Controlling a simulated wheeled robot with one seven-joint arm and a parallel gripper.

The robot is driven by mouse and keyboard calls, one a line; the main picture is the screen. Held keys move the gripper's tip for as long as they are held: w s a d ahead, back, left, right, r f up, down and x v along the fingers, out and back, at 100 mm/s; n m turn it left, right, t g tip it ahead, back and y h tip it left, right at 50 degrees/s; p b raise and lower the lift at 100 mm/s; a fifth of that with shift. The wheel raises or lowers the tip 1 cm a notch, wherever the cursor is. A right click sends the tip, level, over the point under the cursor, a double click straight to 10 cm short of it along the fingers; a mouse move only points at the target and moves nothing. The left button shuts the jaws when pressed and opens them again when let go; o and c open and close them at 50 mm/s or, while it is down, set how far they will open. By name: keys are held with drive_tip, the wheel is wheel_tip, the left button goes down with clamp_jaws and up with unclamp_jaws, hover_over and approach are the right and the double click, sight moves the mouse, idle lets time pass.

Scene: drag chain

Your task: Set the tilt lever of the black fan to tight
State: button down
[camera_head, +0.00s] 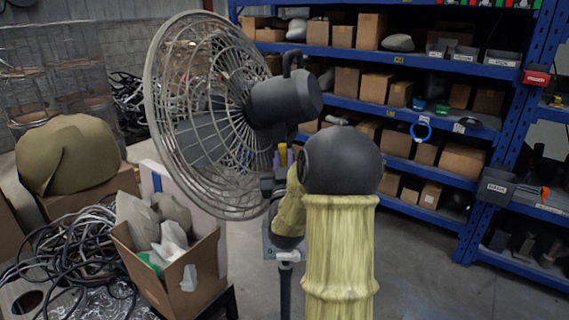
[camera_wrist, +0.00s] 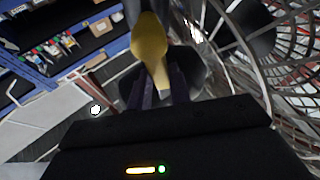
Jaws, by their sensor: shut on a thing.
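The black fan (camera_head: 283,98) stands in the middle of the head view, its round wire cage facing left and its dark motor housing at the right. Its tilt lever (camera_wrist: 150,45) shows yellow in the wrist view, at top centre. A small yellow piece (camera_head: 282,154), likely the same lever, shows below the motor in the head view. My gripper (camera_wrist: 158,85) has its dark purple fingers on either side of the lever's lower end and is shut on it. In the head view my sleeved arm hides most of the gripper and the fan's neck.
Blue shelves (camera_head: 400,112) with boxes stand behind at the right. An open carton (camera_head: 185,270) with grey pieces stands at the lower left, next to a heap of black cables (camera_head: 60,245). The fan cage (camera_wrist: 235,45) is close on the right in the wrist view.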

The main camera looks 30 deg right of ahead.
drive_tip(key=c, duration=1.3)
unclamp_jaws()
drive_tip(key=b+v, duration=1.7)
drive_tip(key=shift+s+f+b, duration=0.1)
drive_tip(key=shift+s+b, duration=0.1)
drive_tip(key=shift+b, duration=0.1)
